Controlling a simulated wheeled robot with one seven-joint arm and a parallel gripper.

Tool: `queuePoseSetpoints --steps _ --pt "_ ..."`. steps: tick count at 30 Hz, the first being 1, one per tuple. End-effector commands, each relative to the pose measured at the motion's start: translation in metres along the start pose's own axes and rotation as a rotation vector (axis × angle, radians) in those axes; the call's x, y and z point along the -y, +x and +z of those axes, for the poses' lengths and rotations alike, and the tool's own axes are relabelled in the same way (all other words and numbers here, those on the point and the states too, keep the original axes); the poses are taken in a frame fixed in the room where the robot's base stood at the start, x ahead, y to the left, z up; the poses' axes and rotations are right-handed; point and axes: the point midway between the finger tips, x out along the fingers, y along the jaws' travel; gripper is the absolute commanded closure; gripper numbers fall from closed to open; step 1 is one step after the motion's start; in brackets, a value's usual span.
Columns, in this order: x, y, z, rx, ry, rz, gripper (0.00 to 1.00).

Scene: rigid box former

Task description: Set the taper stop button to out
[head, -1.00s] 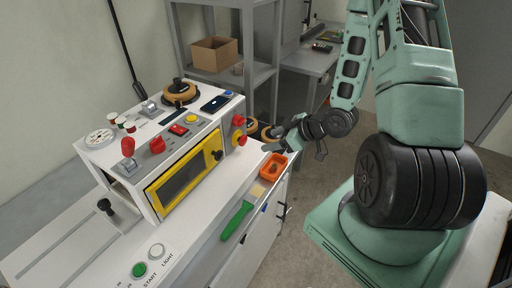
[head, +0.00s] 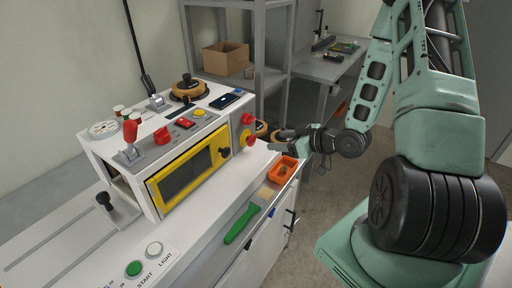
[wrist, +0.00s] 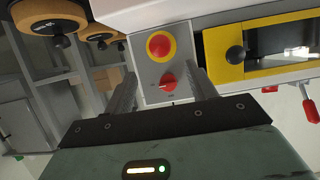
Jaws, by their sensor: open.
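On the end panel of the white machine is a red mushroom button on a yellow ring (wrist: 160,46); it also shows in the head view (head: 250,140). A red rotary knob (wrist: 168,82) sits beside it on the same grey panel, and shows above it in the head view (head: 247,119). No label naming the taper stop is readable, and I cannot tell whether the mushroom button is in or out. My gripper (wrist: 162,76) is open and faces this panel, its fingers to either side of the knob in the wrist view. I see no contact. In the head view my gripper (head: 274,147) is just right of the panel.
The yellow-framed window (head: 187,172) with a black knob (head: 224,152) is on the machine's front. An orange bin (head: 283,170) and a green-handled brush (head: 242,224) lie below my gripper. Grey shelving (head: 272,60) stands behind. Open floor is to the right.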

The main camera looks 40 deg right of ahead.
Motion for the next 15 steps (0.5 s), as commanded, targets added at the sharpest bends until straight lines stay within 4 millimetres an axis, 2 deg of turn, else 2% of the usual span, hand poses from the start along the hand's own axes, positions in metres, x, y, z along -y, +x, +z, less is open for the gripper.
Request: queuePoseSetpoints --steps 3,9,15 --pt "0.002 0.026 -0.003 0.000 0.000 -0.006 0.44" --pt "0.002 0.065 -0.004 0.000 0.001 -0.005 0.44" --pt "0.001 0.091 -0.003 0.000 0.000 -0.002 0.44"
